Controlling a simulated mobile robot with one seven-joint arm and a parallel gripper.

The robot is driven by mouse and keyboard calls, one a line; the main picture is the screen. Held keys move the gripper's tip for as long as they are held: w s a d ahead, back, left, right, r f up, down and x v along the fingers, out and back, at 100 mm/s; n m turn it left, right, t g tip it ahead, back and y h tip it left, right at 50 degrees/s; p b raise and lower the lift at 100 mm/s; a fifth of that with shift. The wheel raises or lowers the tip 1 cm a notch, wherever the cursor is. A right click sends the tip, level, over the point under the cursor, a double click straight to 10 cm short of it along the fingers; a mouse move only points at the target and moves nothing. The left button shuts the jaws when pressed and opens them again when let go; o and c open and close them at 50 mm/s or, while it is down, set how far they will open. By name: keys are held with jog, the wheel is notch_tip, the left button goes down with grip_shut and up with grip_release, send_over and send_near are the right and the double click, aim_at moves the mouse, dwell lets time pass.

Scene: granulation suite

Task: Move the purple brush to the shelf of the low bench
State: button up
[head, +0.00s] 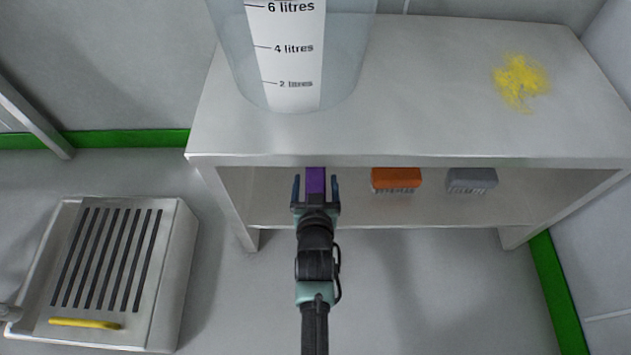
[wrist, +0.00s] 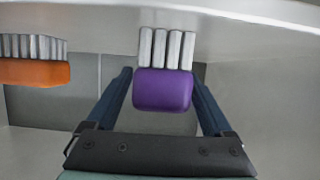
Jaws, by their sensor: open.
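The purple brush (head: 316,178) is on the shelf (head: 270,205) of the low bench (head: 420,125), under the bench top. In the wrist view, which appears upside down, the purple brush (wrist: 163,90) has its pale bristles against the pale shelf surface. My gripper (head: 315,186) reaches in under the front edge of the top. Its two blue fingers stand open, one on each side of the brush, with a narrow gap visible beside it. The brush's far end is hidden under the top in the head view.
An orange brush (head: 396,179) and a grey brush (head: 472,180) stand to the right on the same shelf. A clear measuring vessel (head: 350,55) and yellow powder (head: 520,80) are on the bench top. A slotted metal unit (head: 165,270) with a yellow bar (head: 85,323) stands at left.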

jog(key=shift+s+r, duration=0.2)
jog(key=shift+r, duration=0.05)
jog(key=p+v, duration=0.8)
jog(key=v, duration=0.3)
jog(key=shift+s, duration=0.3)
jog(key=shift+r, duration=0.1)
